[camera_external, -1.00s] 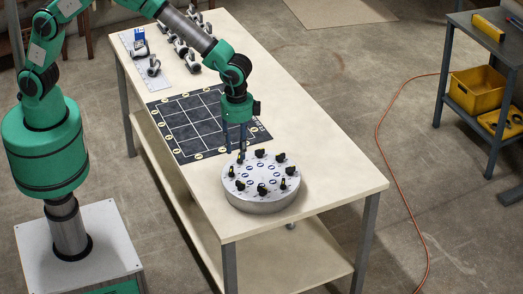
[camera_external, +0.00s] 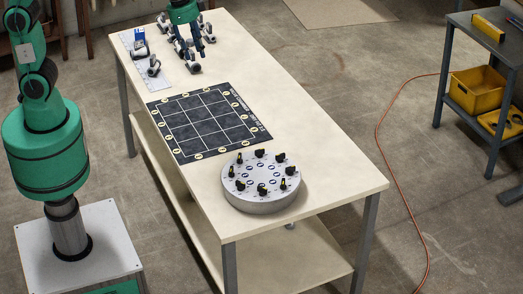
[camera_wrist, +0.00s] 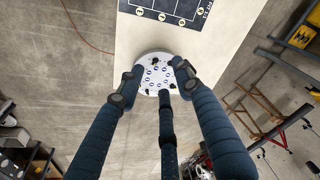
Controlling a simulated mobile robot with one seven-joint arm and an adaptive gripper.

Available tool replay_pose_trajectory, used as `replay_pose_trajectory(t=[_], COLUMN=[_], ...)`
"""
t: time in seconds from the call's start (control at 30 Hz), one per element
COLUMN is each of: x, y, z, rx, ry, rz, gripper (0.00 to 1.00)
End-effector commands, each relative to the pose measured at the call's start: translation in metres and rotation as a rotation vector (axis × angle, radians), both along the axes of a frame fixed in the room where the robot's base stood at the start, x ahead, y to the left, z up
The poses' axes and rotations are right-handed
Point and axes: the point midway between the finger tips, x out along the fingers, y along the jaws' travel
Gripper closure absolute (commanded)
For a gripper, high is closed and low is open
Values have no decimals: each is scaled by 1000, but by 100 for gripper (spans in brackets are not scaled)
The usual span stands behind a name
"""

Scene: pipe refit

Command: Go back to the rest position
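My gripper (camera_external: 189,55) is high in the external view, in front of the pipe parts at the far end of the table. Its height above the table is hard to judge. In the wrist view its dark blue fingers (camera_wrist: 157,85) are spread apart with nothing between them, so it is open and empty. They partly cover the distant round grey station with black knobs (camera_wrist: 153,62). This round station also shows whole at the table's near end in the external view (camera_external: 262,203).
A dark gridded mat (camera_external: 205,122) lies mid-table. Several pipe parts (camera_external: 154,67) stand at the far end on and beside a pale strip. The cream table (camera_external: 318,160) is bare along its right side. A shelf with a yellow bin (camera_external: 477,92) stands at right.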

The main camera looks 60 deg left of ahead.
Motion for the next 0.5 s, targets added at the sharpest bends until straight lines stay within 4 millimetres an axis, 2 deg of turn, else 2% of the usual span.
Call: replay_pose_trajectory(t=[0.03,0.2,0.5], x=[-8,-38,-99], y=[17,63,135], z=[9,31,53], rx=[-7,-27,-58], ry=[-13,-48,-112], rz=[27,111,257], gripper=[65,65,65])
